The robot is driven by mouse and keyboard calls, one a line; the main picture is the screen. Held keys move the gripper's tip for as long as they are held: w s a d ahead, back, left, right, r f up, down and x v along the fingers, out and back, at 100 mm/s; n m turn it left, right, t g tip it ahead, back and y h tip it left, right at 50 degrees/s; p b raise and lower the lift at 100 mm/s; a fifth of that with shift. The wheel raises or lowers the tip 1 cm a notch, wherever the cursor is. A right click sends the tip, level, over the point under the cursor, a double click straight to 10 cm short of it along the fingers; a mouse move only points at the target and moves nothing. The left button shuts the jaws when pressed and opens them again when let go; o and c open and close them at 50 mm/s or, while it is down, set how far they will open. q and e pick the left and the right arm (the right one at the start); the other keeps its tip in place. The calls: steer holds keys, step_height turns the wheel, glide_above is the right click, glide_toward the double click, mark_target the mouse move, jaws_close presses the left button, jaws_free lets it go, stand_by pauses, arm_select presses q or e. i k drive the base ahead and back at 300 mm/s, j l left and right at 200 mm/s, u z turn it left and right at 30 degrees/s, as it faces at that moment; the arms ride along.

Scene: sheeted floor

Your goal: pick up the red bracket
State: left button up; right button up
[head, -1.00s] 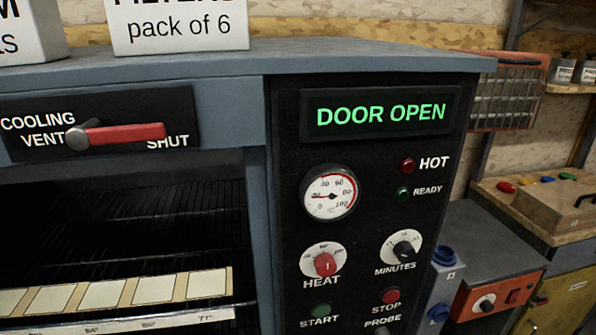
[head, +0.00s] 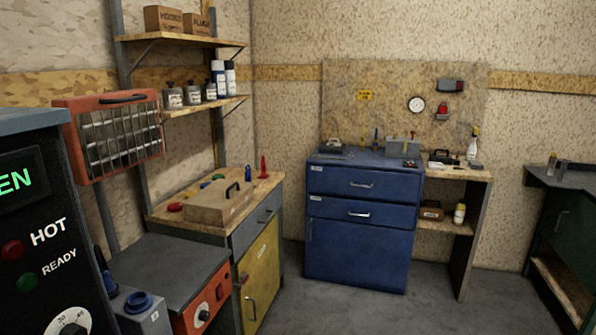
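I cannot make out the red bracket for certain in the head view. Small red items show: an upright red piece (head: 263,167) on the wooden bench, a flat red piece (head: 175,207) at that bench's left edge, and a tiny red spot (head: 408,164) on the blue cabinet's top. They are too small to identify. Neither of my grippers is in view.
A black control panel (head: 45,255) with a heat display stands close at the left. Grey floor (head: 440,305) is clear in front.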

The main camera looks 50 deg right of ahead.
mark_target(263, 176)
steer(key=z, duration=1.4)
steer(key=i+l, duration=0.2)
steer(key=i, duration=0.2)
steer(key=i+l, duration=0.15)
steer(key=i, duration=0.2)
